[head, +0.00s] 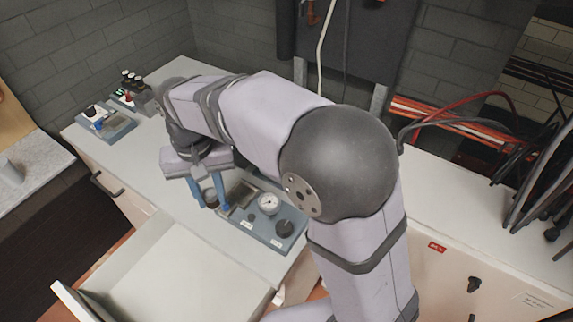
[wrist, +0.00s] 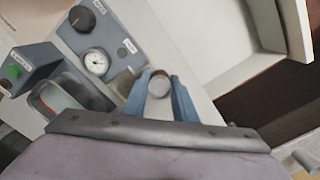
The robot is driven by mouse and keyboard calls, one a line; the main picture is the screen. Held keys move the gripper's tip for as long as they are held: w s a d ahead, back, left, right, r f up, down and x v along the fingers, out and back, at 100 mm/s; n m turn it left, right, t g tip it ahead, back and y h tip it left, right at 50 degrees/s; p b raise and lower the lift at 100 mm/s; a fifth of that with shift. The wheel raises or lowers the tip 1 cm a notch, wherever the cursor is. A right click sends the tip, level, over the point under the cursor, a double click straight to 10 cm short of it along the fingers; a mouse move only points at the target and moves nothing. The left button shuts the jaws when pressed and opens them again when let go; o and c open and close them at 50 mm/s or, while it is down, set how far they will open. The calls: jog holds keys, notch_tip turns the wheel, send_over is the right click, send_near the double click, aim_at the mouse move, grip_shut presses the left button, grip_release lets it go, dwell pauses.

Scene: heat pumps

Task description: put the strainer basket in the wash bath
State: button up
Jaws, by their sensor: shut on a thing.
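My gripper (wrist: 158,82) has blue fingers and is shut on a small round greyish thing, apparently the strainer basket (wrist: 159,87). In the head view my gripper (head: 208,196) is beside the gauge panel, and the strainer basket (head: 211,198) shows as a dark shape between the fingers. I cannot tell whether it touches the worktop. A blue-grey tub with rounded corners, probably the wash bath (wrist: 98,98), lies left of my gripper in the wrist view.
The panel with a dial gauge (head: 268,203) and black knob (head: 284,228) is right of my gripper. A box with a green button (wrist: 13,71) is beside the tub. An open drawer (head: 165,270) juts out in front. Small fixtures (head: 106,126) stand at the far left.

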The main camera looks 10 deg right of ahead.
jog(key=w+d+r+m+p, duration=0.2)
jog(key=w+d+m+p, duration=0.3)
jog(key=d+m, duration=0.4)
jog(key=w+d+r+m+p, duration=0.1)
jog(key=w+d+m+p, duration=0.45)
jog(key=d, duration=0.55)
jog(key=shift+m, duration=0.25)
jog(key=shift+w+a+f+p, duration=0.1)
jog(key=shift+w+f+p, duration=0.15)
jog(key=shift+f, duration=1.4)
jog(key=shift+w+a+f+p, duration=0.15)
jog(key=shift+w+f, duration=0.1)
jog(key=shift+f, duration=1.45)
jog(key=shift+w+f+p, duration=0.2)
jog(key=shift+w+f, duration=0.05)
jog(key=shift+f, duration=1.4)
jog(key=shift+f, duration=0.15)
jog(key=o, duration=1)
jog(key=shift+o, duration=0.2)
